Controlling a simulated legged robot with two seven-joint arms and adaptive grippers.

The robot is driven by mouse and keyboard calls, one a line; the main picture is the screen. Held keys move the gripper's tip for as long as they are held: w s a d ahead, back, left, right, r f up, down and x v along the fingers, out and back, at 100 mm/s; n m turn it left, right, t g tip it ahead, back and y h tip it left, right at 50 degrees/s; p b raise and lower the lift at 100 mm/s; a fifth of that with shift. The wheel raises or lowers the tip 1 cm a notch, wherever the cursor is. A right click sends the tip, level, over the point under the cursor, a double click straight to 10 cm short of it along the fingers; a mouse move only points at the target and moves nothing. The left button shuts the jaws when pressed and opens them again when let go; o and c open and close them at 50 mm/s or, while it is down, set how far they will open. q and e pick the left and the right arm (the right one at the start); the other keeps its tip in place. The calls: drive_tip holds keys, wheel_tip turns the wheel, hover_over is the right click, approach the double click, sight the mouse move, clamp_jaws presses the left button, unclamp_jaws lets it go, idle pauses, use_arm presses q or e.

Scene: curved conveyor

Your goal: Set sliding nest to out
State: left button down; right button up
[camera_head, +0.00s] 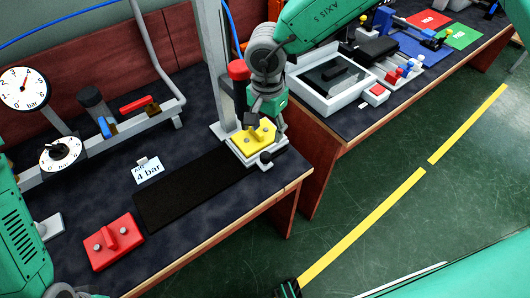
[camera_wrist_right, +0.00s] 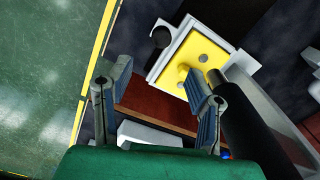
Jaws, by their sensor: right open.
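The sliding nest (camera_head: 236,153) is a pale plate at the right end of a black strip, under the grey press column. A yellow part (camera_head: 252,137) sits on it, and a black knob (camera_head: 266,160) sticks out at its front. In the right wrist view the yellow part (camera_wrist_right: 194,61) and the black knob (camera_wrist_right: 161,37) lie beyond the fingers. My right gripper (camera_wrist_right: 157,95) is open and empty. In the head view its wrist hangs over the yellow part and hides some of the press. My left arm shows at the left edge; its fingers are out of view.
A red part (camera_head: 111,240) lies left of the black strip (camera_head: 190,190). Gauges and a rail with red and blue levers stand behind. The grey press column (camera_head: 213,60) rises close beside my right wrist. A second bench with a white tray (camera_head: 328,104) is at right.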

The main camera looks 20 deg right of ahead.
sight(264, 155)
drive_tip(key=f, duration=0.9)
drive_tip(key=shift+a+f, duration=0.3)
drive_tip(key=shift+d+f, duration=0.25)
drive_tip(key=shift+f, duration=0.2)
drive_tip(key=shift+a, duration=0.3)
clamp_jaws()
